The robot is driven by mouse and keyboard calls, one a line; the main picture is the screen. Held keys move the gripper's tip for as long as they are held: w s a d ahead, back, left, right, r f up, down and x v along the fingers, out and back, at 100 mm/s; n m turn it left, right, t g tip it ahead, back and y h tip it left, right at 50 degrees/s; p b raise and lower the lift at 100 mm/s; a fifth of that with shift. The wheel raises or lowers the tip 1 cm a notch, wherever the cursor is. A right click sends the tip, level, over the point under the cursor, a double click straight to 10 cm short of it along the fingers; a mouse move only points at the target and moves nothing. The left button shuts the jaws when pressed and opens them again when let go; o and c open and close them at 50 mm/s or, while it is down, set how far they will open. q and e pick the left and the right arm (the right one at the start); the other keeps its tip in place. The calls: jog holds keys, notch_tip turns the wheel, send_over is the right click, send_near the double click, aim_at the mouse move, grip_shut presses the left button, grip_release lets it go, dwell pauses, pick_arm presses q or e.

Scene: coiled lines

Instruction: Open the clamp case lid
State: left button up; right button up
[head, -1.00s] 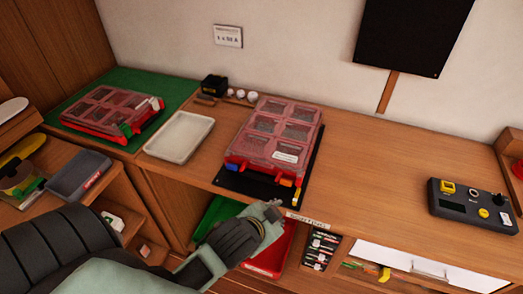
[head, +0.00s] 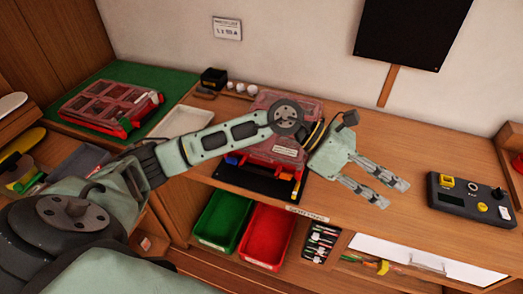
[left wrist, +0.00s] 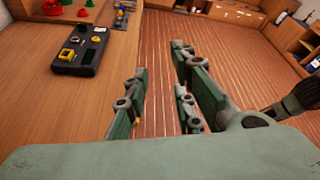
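A red case with a clear compartmented lid (head: 285,152) stands on a black mat (head: 262,184) in the middle of the bench. My left arm crosses in front of it and hides much of its lid. A second, similar red case (head: 108,106) lies on a green mat at the left. Both lids look shut; I cannot tell which is the clamp case. My left gripper (head: 396,194) is open and empty, right of the middle case and apart from it. Its spread fingers show in the left wrist view (left wrist: 160,95). My right gripper is not in view.
A pale tray (head: 186,121) lies between the cases. A dark control box (head: 470,204) with yellow buttons is at the right. Green (head: 222,218) and red bins (head: 267,235) sit below the bench edge. The bench behind my left gripper is clear.

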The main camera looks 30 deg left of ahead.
pick_arm(q)
jog(key=w+a+f+m+y, duration=0.25)
jog(key=a+f+y, duration=0.35)
jog(key=a, duration=0.5)
jog(key=r+g+y, duration=0.1)
jog(key=g+y, duration=0.1)
jog(key=y, duration=0.6)
send_over(261, 156)
jog(key=shift+w+d, duration=0.1)
jog(key=shift+a+f, duration=0.15)
jog(key=shift+a, duration=0.05)
notch_tip(261, 156, down, 6)
jog(key=shift+f+p, duration=0.1)
jog(key=shift+p, duration=1.1)
jog(key=shift+d+f, duration=0.1)
jog(key=shift+f, duration=0.5)
jog(key=c, duration=0.5)
grip_shut()
